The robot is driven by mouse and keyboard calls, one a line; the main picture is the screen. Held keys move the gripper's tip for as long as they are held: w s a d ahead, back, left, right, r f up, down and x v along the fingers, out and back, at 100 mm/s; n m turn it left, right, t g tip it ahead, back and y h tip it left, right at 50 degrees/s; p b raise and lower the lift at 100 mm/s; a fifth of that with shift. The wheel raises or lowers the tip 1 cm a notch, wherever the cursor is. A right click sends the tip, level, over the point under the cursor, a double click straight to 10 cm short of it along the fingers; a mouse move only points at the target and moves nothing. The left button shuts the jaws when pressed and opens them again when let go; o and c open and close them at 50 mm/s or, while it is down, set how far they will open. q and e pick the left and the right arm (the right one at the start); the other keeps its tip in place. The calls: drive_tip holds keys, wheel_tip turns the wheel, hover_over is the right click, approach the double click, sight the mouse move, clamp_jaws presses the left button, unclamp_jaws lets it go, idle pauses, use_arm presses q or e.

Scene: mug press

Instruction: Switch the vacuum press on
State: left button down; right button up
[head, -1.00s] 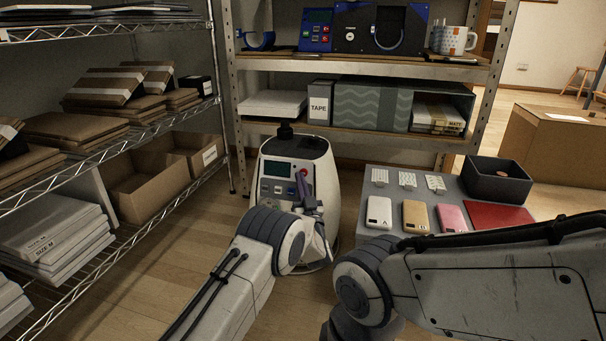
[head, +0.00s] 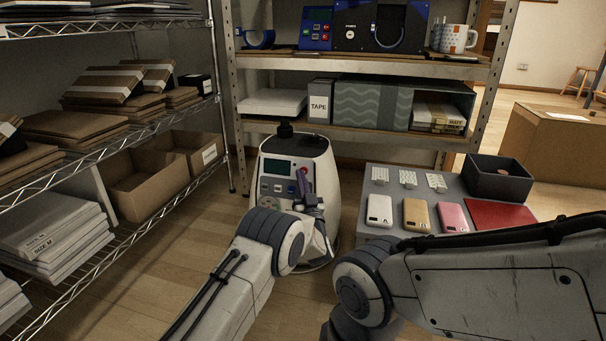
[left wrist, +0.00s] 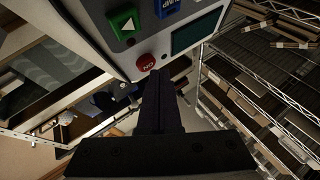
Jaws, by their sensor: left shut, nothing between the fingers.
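A white rounded machine (head: 327,172) with a control panel stands on the floor in the middle of the head view. I take it for the vacuum press. Its panel has a dark screen (head: 277,167), a red button (head: 304,171) and other buttons. In the left wrist view the panel appears upside down, with the red ON button (left wrist: 146,62), a green triangle button (left wrist: 125,22) and a blue button (left wrist: 167,7). My left gripper (head: 300,174) is shut and empty at the panel. Its fingertips (left wrist: 158,74) are right beside the red button; I cannot tell whether they touch. My right gripper is out of view.
A grey table (head: 376,205) at right holds several phones, a red sheet (head: 497,216) and a dark bin (head: 497,181). A wire rack (head: 110,249) stands at left. A metal shelf (head: 390,71) with blue devices is behind the machine. Open floor lies left of it.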

use_arm(q)
drive_tip(key=shift+w+d+f+b, duration=0.1)
drive_tip(key=shift+w+b, duration=0.35)
drive_tip(key=shift+w, duration=0.05)
idle(0.8)
drive_tip(key=shift+s, duration=0.1)
drive_tip(key=shift+s+a+r+p, duration=0.1)
drive_tip(key=shift+s+r+p, duration=0.05)
drive_tip(key=shift+s+p, duration=0.35)
drive_tip(key=shift+s+a+r+p, duration=0.1)
drive_tip(key=shift+s+p, duration=0.2)
drive_tip(key=shift+p, duration=0.25)
drive_tip(key=s+a+r+p, duration=0.1)
drive_tip(key=s+p, duration=0.4)
drive_tip(key=shift+s+a+r, duration=0.2)
drive_tip(key=shift+s+a, duration=0.05)
drive_tip(key=shift+s, duration=0.1)
